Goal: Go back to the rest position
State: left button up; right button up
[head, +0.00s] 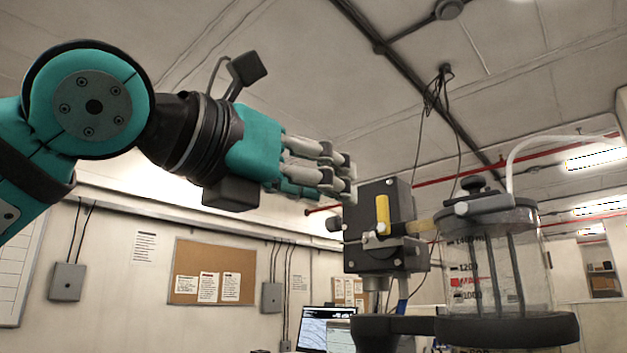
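My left gripper (338,175) reaches in from the left at mid-height, its fingers pointing right. The fingers look close together, but from this side I cannot tell whether it is open or shut. I see no object in it. The fingertips appear just up and left of a dark grey box-shaped unit with a yellow handle (383,213); I cannot tell the gap in depth. To the right stands a clear graduated glass cylinder (510,275) with a grey clamped lid (490,208) and a pale hose on top. My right gripper is not in view.
A black ring support (510,330) surrounds the cylinder low at the right. A laptop (325,330) shows at the bottom behind. A corkboard (211,272) hangs on the back wall.

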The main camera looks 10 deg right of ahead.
pick_arm(q)
jog(key=shift+s+a, duration=0.3)
jog(key=shift+a, duration=0.05)
dwell(0.3)
